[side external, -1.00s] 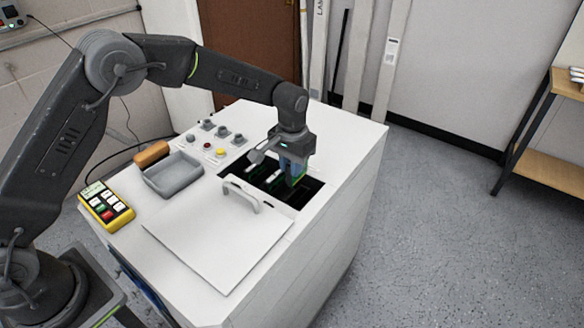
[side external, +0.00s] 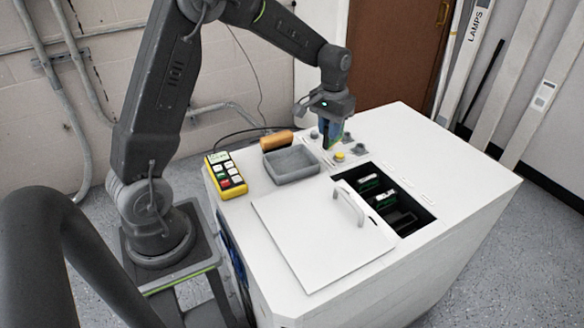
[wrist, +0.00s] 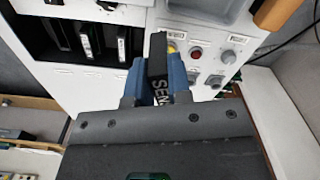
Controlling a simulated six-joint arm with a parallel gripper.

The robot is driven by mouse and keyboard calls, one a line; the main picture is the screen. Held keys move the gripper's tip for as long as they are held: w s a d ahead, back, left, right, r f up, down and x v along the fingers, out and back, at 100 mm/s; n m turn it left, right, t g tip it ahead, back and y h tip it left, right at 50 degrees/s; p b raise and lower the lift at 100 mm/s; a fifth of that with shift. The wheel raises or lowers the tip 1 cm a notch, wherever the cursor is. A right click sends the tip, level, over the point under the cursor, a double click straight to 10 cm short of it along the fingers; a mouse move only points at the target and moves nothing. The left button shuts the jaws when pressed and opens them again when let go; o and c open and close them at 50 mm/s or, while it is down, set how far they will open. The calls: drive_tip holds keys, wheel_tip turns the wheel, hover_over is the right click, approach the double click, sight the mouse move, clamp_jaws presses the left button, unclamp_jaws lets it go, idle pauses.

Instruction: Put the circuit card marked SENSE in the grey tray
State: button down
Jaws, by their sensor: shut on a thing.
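My gripper (side external: 332,138) is shut on a circuit card. In the wrist view the dark end of the card (wrist: 158,55) stands between the blue fingers, and the white letters "SEN" show on it; the rest of the marking is hidden. The held card is raised above the white cabinet top, over the knobs. The grey tray (side external: 292,178) lies to the left of the gripper on the cabinet top and looks empty. Part of the tray shows at the top of the wrist view (wrist: 215,8).
The open bay (side external: 411,228) holds other cards (side external: 368,183). A white lid (side external: 310,240) with an arched handle (side external: 347,207) lies beside it. Knobs and a yellow button (side external: 340,156) stand near the tray.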

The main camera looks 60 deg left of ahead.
drive_tip(key=s+a+r+n, duration=0.2)
drive_tip(key=s+a, duration=0.4)
drive_tip(key=s, duration=0.3)
drive_tip(key=s+a+r+n, duration=0.1)
drive_tip(key=s+a+n, duration=0.1)
drive_tip(key=s+a, duration=0.55)
approach(286, 165)
drive_tip(key=s+d, duration=0.1)
drive_tip(key=d, duration=0.2)
drive_tip(key=shift+f, duration=1.85)
drive_tip(key=shift+f, duration=0.15)
drive_tip(key=c, duration=1.1)
unclamp_jaws()
drive_tip(key=shift+o, duration=0.2)
